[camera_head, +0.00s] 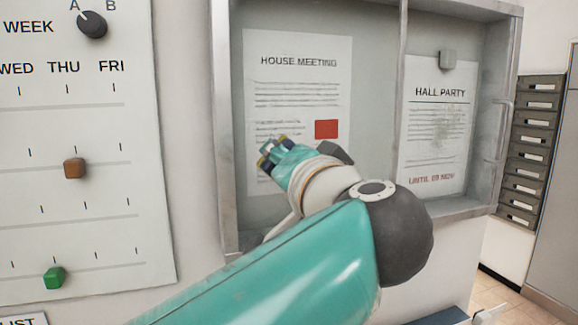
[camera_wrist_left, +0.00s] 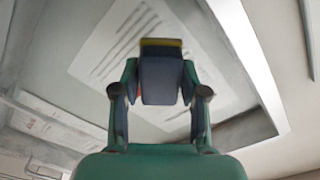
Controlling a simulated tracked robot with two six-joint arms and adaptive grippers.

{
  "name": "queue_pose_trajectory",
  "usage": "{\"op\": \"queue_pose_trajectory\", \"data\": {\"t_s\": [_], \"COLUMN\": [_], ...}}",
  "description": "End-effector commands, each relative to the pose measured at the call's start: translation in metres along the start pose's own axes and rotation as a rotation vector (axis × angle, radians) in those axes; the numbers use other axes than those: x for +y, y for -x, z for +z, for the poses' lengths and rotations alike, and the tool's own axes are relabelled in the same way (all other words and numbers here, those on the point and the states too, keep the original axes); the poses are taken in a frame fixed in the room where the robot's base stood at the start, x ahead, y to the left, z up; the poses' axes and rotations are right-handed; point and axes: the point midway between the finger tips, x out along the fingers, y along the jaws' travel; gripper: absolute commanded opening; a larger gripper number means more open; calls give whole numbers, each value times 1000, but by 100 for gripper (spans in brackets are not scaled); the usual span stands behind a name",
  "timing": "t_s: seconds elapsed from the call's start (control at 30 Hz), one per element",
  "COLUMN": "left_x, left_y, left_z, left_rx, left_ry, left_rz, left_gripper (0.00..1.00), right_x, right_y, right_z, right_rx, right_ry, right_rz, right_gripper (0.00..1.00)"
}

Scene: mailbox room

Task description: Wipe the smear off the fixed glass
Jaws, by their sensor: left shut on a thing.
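The notice case has a grey frame (camera_head: 403,50) with an upright bar between two halves. A faint grey smear (camera_head: 442,125) shows over the HALL PARTY notice (camera_head: 420,150) in the right half. My left gripper (camera_head: 270,152) is in front of the HOUSE MEETING notice (camera_head: 290,75) in the left half, left of the smear and apart from it. In the left wrist view, my left gripper (camera_wrist_left: 160,95) is shut on a dark blue block with a yellow end (camera_wrist_left: 161,75), like a sponge. My arm hides part of the case's lower edge. My right gripper is not in view.
A week planner board (camera_head: 75,210) with a knob (camera_head: 92,24) and coloured sliders hangs at left. A small grey block (camera_head: 447,60) sits above the HALL PARTY text. Grey mail slots (camera_head: 538,130) stand at far right.

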Motion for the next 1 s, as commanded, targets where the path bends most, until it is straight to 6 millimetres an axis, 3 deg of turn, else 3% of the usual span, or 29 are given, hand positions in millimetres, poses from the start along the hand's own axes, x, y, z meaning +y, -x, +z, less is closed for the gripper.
{"op": "queue_pose_trajectory", "data": {"t_s": [0.17, 0.7, 1.0], "left_x": [-2, -1, -2], "left_y": [2, 54, 60], "left_z": [1, 0, 0], "left_rx": [-1, 1, -1], "left_ry": [3, 3, 2], "left_rz": [-5, -2, -3], "left_gripper": [15, 15, 15], "right_x": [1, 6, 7], "right_y": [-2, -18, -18], "right_z": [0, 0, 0], "right_rx": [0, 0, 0], "right_ry": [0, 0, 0], "right_rz": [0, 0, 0], "right_gripper": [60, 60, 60]}}
